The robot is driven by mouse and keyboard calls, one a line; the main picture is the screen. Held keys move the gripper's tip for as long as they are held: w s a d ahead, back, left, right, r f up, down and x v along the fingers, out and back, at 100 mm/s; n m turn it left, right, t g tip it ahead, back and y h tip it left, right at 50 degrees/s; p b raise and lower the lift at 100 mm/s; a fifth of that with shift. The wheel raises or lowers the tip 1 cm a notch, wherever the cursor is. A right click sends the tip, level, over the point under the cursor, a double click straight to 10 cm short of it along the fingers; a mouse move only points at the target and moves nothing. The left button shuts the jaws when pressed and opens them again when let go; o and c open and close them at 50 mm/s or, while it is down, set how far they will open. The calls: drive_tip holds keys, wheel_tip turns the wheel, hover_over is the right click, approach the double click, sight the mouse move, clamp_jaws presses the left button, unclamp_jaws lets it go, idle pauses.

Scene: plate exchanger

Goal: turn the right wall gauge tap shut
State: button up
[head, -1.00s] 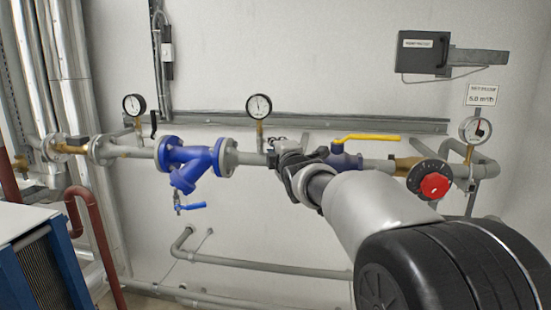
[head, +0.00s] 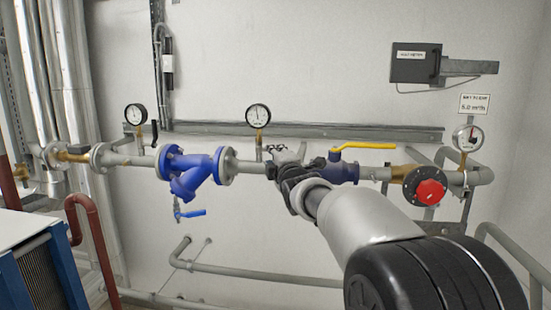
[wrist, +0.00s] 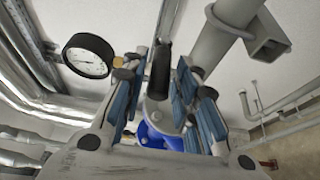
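The middle wall gauge (head: 258,116), a white dial with a dark rim, stands on a short stem above the pipe right of the blue strainer; it also shows at the left of the wrist view (wrist: 88,55). A black tap lever (wrist: 160,70) stands between my finger pads in the wrist view. In the head view my gripper covers it. My gripper (wrist: 163,95) is open, with a blue-padded finger on each side of the lever and gaps visible. In the head view, my gripper (head: 279,152) is at the pipe just right of that gauge.
A yellow-handled valve (head: 364,147) is close right of my gripper. The blue strainer (head: 192,172) is left. Further right are a red knob (head: 431,193) and another gauge (head: 467,138). A left gauge (head: 136,114) has a black lever (head: 154,131).

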drive_tip(key=shift+o, duration=0.8)
drive_tip(key=v, duration=1.2)
